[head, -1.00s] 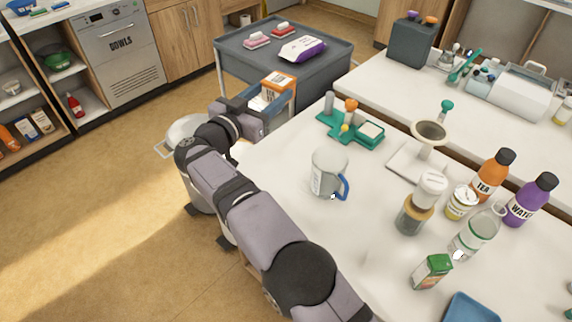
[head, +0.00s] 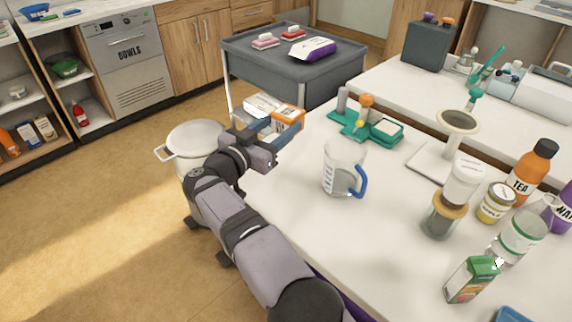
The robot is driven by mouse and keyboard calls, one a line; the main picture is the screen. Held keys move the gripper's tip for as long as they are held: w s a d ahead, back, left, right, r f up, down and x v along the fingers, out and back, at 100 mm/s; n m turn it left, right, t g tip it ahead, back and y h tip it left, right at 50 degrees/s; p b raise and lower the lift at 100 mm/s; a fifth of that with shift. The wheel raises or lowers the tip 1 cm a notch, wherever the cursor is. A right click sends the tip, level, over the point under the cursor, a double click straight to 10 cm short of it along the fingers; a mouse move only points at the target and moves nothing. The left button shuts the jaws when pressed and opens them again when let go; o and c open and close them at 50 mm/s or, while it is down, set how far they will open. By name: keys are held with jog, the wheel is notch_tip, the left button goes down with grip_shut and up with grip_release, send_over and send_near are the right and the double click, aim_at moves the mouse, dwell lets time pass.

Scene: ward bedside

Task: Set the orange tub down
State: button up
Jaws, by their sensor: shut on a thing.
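The orange tub (head: 289,117) is an orange and white piece at the end of my arm, in front of the grey trolley and beyond the table's left edge. My gripper (head: 266,136) is shut on it. The fingertips and the exact grip are too small and partly covered to make out. A white part (head: 263,104) shows beside the orange; I cannot tell whether it belongs to the tub. I see no surface touching the tub's underside.
The grey trolley (head: 340,68) carries two soap dishes and a purple-white packet (head: 312,48). A white pot (head: 195,140) stands on the floor by my arm. On the white table (head: 290,190) are a measuring jug (head: 342,168), a green stand (head: 350,122) and several bottles.

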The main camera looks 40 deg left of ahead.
aim_at(280, 167)
jog(key=shift+f, duration=4.75)
jog(key=shift+f, duration=0.2)
jog(key=o, duration=1.2)
jog(key=shift+f+b, duration=0.15)
jog(key=shift+b, duration=0.25)
jog(key=v, duration=0.7)
jog(key=shift+d, duration=0.3)
jog(key=shift+o, duration=0.4)
jog(key=shift+s, duration=0.1)
